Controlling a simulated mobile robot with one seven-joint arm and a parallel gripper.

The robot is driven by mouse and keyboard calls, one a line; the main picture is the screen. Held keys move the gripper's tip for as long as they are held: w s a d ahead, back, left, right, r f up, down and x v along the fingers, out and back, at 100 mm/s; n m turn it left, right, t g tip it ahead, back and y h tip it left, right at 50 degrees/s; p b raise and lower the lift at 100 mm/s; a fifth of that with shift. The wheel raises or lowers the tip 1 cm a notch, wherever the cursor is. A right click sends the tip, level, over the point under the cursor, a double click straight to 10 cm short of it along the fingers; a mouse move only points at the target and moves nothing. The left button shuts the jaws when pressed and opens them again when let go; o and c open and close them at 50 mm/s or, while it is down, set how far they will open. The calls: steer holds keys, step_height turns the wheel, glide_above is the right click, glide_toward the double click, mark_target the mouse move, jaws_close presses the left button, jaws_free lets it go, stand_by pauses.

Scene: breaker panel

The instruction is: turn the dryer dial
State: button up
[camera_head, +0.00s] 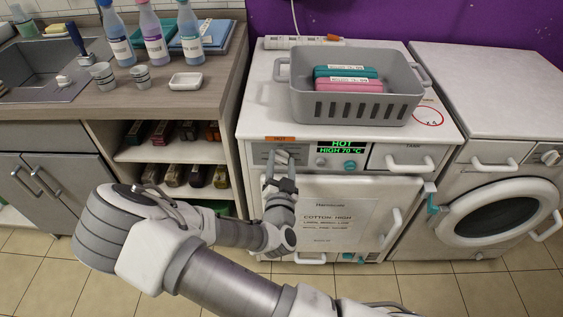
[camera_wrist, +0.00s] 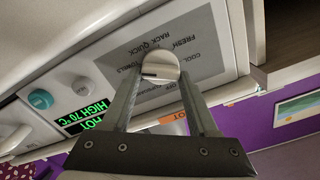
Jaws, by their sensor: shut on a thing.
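The dryer (camera_head: 410,195) is the white machine in the middle of the head view. Its round pale dial (camera_wrist: 160,66) shows in the wrist view, on a grey label panel (camera_wrist: 195,50) with words such as FRESH, RACK QUICK and COOL, seen upside down. My gripper (camera_wrist: 160,76) has a finger on each side of the dial and is shut on it. In the head view my gripper (camera_head: 281,160) is at the panel's left part and hides the dial. The green display (camera_head: 340,146) reads HOT, HIGH 70 °C.
A teal knob (camera_head: 350,165) sits below the display. A grey basket (camera_head: 355,110) with folded teal and pink items stands on the dryer. A counter and shelf (camera_head: 170,150) are close on the left. A white washer (camera_head: 500,165) stands on the right.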

steer(key=c, duration=0.5)
steer(key=shift+r+m+p, duration=0.1)
steer(key=shift+m+p, duration=0.2)
steer(key=shift+p, duration=0.3)
